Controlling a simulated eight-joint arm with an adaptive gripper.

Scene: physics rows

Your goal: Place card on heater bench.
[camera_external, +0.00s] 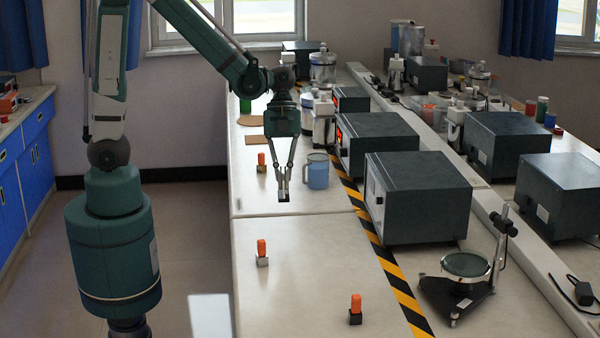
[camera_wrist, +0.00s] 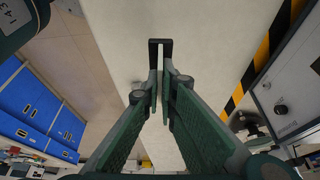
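I cannot make out a card for certain. No thing is clearly marked as the heater bench.
Dark boxy instruments (camera_external: 418,197) stand along the right, beyond a black and yellow stripe (camera_external: 400,285). Small orange-topped pieces (camera_external: 262,252) stand on the bench. A round-topped stand (camera_external: 466,266) is at the near right.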

